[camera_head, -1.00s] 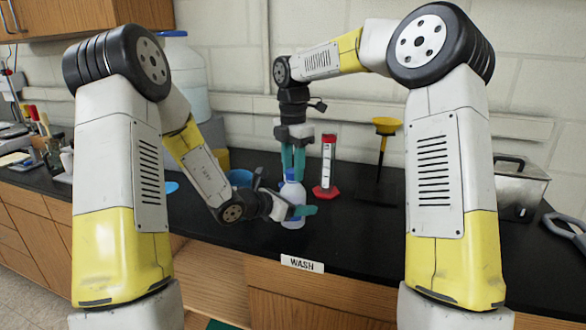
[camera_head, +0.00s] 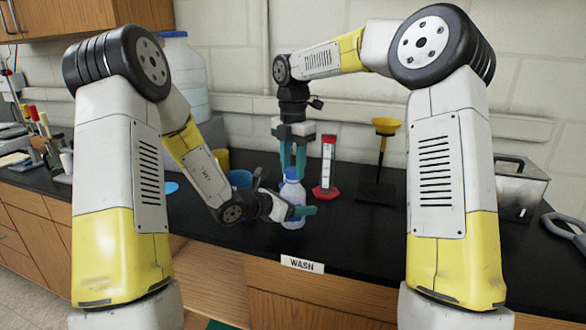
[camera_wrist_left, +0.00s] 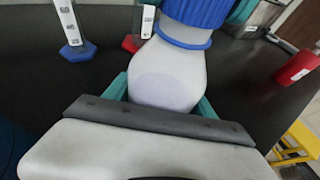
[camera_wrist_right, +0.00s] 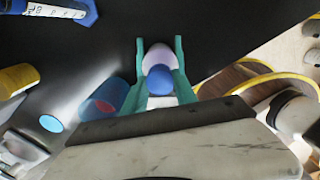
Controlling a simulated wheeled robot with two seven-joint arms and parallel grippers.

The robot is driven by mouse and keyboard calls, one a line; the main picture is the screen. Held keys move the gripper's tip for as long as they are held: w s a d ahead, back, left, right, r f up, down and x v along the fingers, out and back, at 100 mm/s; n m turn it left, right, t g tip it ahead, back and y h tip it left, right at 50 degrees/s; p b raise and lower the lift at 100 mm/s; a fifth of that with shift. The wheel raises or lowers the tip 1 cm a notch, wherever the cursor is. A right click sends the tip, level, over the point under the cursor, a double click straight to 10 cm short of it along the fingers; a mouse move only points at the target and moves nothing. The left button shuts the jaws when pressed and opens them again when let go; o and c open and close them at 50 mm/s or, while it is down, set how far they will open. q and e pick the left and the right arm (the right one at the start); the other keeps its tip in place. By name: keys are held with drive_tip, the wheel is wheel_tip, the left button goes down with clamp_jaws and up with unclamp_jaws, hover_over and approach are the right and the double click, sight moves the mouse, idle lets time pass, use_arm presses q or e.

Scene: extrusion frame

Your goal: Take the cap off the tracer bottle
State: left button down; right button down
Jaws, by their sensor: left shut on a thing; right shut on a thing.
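The tracer bottle (camera_head: 292,201) is pale and translucent and stands upright on the black bench. Its blue cap (camera_head: 292,173) is at its top; in the left wrist view the cap (camera_wrist_left: 200,10) sits above a blue ring on the neck. My left gripper (camera_head: 298,212) is shut around the bottle's body (camera_wrist_left: 168,78) from the side. My right gripper (camera_head: 292,168) points straight down from above and is shut on the cap (camera_wrist_right: 160,79). I cannot tell whether the cap is loose on the neck.
A red-based cylinder (camera_head: 327,165) stands just right of the bottle. A yellow funnel on a stand (camera_head: 384,128) and a metal box (camera_head: 518,190) are further right. A blue cup (camera_head: 239,178) is behind my left forearm. A WASH label (camera_head: 302,264) marks the front edge.

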sight(293, 169)
drive_tip(key=shift+r, duration=0.9)
drive_tip(key=shift+r, duration=2)
use_arm(q)
drive_tip(key=shift+c, duration=1.2)
unclamp_jaws()
drive_tip(key=shift+a, duration=0.1)
